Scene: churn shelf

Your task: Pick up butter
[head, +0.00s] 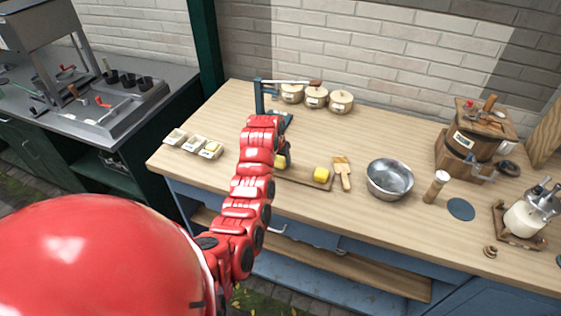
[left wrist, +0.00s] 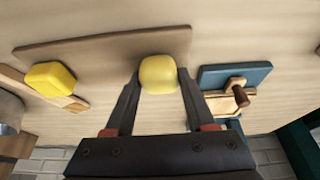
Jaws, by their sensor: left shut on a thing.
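In the left wrist view, a rounded yellow lump of butter (left wrist: 159,74) sits between the two fingertips of my left gripper (left wrist: 158,85). The gripper is shut on it, above or at the edge of a brown wooden board (left wrist: 100,47); I cannot tell if the butter still touches the board. In the head view, this butter (head: 281,161) shows partly behind my red left arm. A second yellow butter block (left wrist: 50,78) lies at the board's other end, and it also shows in the head view (head: 321,174). My right gripper is in neither view.
A blue press with a lever (head: 261,97) stands just behind my arm. A wooden paddle (head: 342,173) and a metal bowl (head: 390,180) stand right of the board. Lidded pots (head: 316,97) line the back. Small white dishes (head: 193,143) sit left.

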